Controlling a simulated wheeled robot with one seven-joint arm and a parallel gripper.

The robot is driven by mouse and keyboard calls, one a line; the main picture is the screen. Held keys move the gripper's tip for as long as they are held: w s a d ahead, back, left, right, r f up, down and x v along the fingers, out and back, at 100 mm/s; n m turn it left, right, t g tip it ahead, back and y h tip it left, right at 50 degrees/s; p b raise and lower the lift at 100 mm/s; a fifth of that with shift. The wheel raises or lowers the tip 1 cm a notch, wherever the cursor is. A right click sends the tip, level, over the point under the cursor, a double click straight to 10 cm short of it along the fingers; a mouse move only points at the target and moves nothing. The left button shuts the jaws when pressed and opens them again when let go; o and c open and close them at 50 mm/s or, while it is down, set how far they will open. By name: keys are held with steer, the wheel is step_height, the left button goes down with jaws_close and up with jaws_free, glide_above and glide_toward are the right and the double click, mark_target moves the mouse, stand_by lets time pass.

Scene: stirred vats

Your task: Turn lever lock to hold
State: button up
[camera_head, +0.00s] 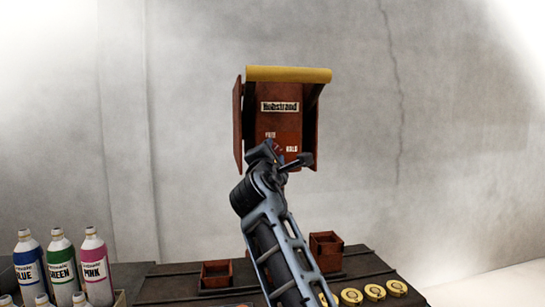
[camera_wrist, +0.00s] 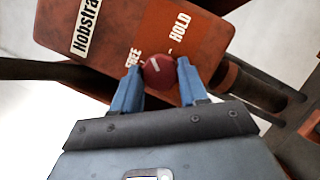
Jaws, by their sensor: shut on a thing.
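The lever lock is a round dark red knob (camera_wrist: 160,72) with a short white line on its face, below the white FREE and HOLD labels. In the wrist view, the two blue fingers of my gripper (camera_wrist: 159,66) are shut on the knob, one on each side. I cannot tell surely which label the white line points to. In the head view, my gripper (camera_head: 272,152) reaches the lower front of the box and mostly hides the knob.
Below are small open red boxes (camera_head: 326,252), yellow round discs (camera_head: 375,292) and paint bottles (camera_head: 95,268) at left.

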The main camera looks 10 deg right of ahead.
steer(key=shift+r+m+g+p, duration=0.1)
steer(key=shift+m+g+p, duration=0.8)
steer(key=shift+m, duration=1.55)
steer(key=shift+r+m+g+p, duration=0.1)
steer(key=shift+m+g+p, duration=0.8)
steer(key=shift+m, duration=1.55)
steer(key=o, duration=1.1)
steer(key=shift+c, duration=0.2)
steer(key=b+v, duration=0.1)
steer(key=v, duration=0.6)
steer(key=shift+s, duration=0.4)
steer(key=shift+a+r, duration=0.1)
steer(key=shift+a, duration=0.05)
